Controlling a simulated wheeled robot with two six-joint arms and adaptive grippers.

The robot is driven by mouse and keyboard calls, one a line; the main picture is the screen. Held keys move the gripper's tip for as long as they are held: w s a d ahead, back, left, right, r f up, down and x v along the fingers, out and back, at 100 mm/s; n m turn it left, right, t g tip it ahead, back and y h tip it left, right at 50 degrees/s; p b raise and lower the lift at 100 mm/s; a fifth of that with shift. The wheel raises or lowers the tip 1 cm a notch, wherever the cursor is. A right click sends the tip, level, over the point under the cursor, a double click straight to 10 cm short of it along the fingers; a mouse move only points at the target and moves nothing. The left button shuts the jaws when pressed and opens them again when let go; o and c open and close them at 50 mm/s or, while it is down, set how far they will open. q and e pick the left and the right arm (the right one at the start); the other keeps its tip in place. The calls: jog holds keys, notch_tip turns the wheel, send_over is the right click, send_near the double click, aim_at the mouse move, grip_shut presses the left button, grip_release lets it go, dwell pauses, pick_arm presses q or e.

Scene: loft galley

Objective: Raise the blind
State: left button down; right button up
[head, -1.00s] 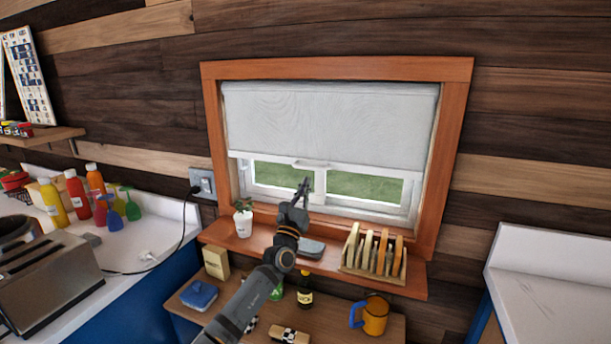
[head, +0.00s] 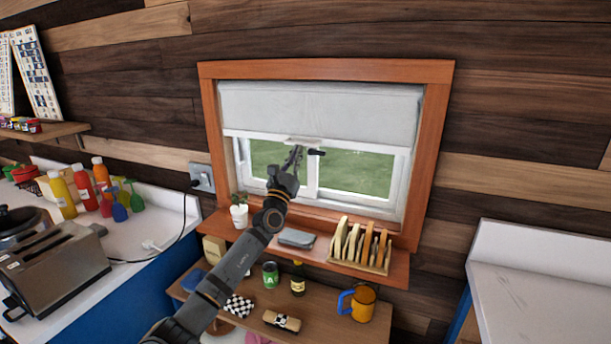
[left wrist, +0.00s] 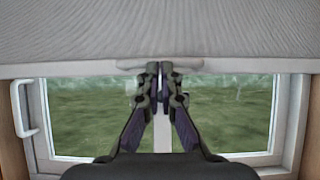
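The pale blind (head: 318,108) covers the upper part of the window, and green shows through the glass below it. A small pull tab (head: 302,139) sits at the middle of its bottom bar; it also shows in the left wrist view (left wrist: 130,65). My left gripper (head: 296,152) is at this tab from below. In the left wrist view its two fingers (left wrist: 159,68) are close together, with their tips overlapping the tab. I cannot tell whether any of the tab is between them. My right gripper is not in view.
The window has an orange wood frame (head: 437,150). On the sill below are a small potted plant (head: 239,212), a grey case (head: 296,238) and a wooden rack (head: 360,248) with upright slices. Bottles and a toaster (head: 55,272) stand on the left counter.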

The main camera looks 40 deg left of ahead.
pick_arm(q)
notch_tip(320, 180, up, 12)
jog(key=p, duration=0.7)
jog(key=shift+f, duration=0.2)
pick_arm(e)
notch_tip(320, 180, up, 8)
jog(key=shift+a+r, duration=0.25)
pick_arm(q)
jog(key=shift+s, duration=0.1)
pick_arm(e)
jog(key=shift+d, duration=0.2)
pick_arm(q)
jog(key=shift+f, duration=0.15)
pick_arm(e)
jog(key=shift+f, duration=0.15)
